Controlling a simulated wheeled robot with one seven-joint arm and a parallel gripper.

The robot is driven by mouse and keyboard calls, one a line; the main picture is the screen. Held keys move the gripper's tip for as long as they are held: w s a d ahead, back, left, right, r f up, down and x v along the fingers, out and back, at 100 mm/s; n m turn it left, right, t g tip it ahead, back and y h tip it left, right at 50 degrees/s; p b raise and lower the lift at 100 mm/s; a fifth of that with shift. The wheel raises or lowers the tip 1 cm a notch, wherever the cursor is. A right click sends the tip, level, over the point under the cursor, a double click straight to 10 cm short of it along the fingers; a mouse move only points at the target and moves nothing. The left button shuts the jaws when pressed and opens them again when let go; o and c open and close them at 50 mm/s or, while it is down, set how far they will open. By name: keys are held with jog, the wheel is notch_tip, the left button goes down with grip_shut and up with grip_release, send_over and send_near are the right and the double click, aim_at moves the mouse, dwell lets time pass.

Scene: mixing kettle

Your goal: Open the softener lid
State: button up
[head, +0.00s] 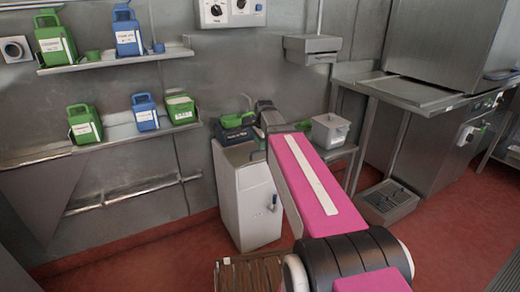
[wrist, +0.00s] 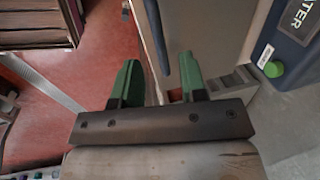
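A white cabinet (head: 249,198) with a dark handle (head: 274,201) on its front stands on the floor against the back wall. I take it as the softener, though I cannot read a name on it. Its top is partly hidden by my pink arm, so the lid is not clearly seen. In the wrist view, a pale cabinet surface (wrist: 212,35) and a dark blue bar (wrist: 160,40) lie beyond my gripper (wrist: 158,72). Its two green fingers are spread apart with nothing held between them. In the head view the fingers are mostly hidden behind my arm.
A dark blue unit marked "WATER" (wrist: 298,45) is at right in the wrist view. Shelves (head: 110,137) with green and blue jugs are at left. A brown slatted object (head: 252,274) is on the red floor.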

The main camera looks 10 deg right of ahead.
jog(key=shift+w+a+f, duration=0.1)
jog(key=shift+w+f, duration=0.05)
jog(key=shift+f, duration=0.75)
jog(key=shift+w+f, duration=0.15)
jog(key=shift+f, duration=0.7)
grip_shut()
